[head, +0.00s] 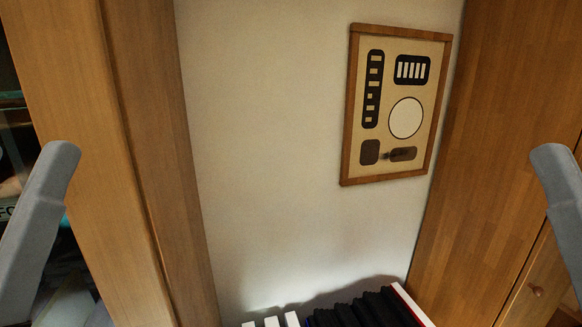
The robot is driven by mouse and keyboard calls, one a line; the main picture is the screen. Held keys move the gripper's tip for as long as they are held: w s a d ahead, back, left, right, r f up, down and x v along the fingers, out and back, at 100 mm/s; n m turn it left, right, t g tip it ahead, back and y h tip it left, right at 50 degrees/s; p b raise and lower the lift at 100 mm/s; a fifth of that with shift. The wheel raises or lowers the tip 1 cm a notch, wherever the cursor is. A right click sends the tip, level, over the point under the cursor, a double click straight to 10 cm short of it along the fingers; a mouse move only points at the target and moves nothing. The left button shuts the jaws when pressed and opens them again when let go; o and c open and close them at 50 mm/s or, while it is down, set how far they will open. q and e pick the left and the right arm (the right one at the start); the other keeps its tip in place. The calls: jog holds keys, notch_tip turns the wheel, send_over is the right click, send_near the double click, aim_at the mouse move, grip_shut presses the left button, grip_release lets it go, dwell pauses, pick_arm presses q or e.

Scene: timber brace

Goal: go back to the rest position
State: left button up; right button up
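Grey links of my two arms show at the left and right edges of the head view. Neither gripper is in the picture, so I cannot see whether they are open or hold anything. The task names no object, and no loose timber piece shows here.
A wooden post or panel (105,130) stands at left, with a cluttered, dark space beyond it. A framed picture (439,115) hangs on the pale wall (265,150). A wooden cabinet (500,130) stands at right. Dark and white book-like items (365,312) stand at the bottom.

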notch_tip(320, 180, up, 23)
jog(key=p, duration=1.9)
jog(key=shift+r, duration=0.1)
